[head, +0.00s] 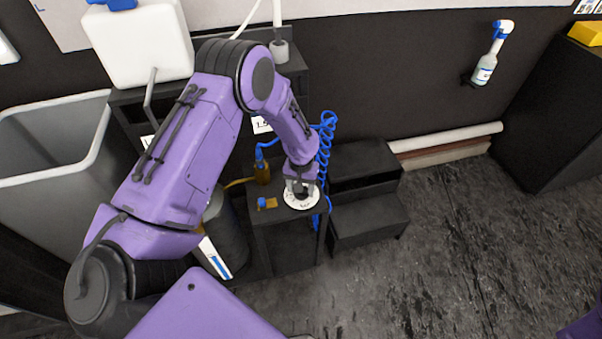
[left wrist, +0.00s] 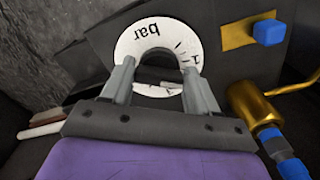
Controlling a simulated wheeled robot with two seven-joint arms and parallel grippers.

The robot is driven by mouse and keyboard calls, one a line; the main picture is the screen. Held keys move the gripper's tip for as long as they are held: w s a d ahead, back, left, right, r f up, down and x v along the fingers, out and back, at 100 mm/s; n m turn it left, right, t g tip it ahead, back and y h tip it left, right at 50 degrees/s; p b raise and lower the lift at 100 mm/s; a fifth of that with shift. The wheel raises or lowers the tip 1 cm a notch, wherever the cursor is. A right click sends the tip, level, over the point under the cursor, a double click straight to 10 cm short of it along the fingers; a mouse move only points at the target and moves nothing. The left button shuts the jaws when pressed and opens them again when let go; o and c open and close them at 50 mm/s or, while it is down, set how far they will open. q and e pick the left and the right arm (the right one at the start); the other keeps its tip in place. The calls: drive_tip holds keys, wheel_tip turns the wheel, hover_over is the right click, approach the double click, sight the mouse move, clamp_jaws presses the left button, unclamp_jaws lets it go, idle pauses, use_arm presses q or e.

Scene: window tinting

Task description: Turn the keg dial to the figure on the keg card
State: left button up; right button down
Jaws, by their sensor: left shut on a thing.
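The keg dial (head: 301,202) is a round white plate on top of a low dark stand, below the middle of the head view. In the left wrist view its white face (left wrist: 187,38) shows "bar" upside down, with tick marks; most figures are hidden. My left gripper (head: 299,186) reaches down over the dial. In the left wrist view its two grey fingers (left wrist: 160,82) stand either side of the dark knob at the dial's centre and are shut on it. A white card (head: 262,125) with partly hidden figures, seemingly "1.5", is behind my forearm. My right gripper is not in view.
A brass fitting (left wrist: 255,105) with a blue hose end is close beside the gripper. A blue coiled hose (head: 325,145) hangs behind the dial. Dark steps (head: 368,220) stand right of the stand; a spray bottle (head: 486,66) hangs on the wall. The right floor is clear.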

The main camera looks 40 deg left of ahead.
use_arm(q)
drive_tip(key=o, duration=1.1)
drive_tip(key=shift+c, duration=0.2)
drive_tip(key=shift+r, duration=0.1)
wheel_tip(320, 180, up, 10)
drive_tip(key=shift+r, duration=0.2)
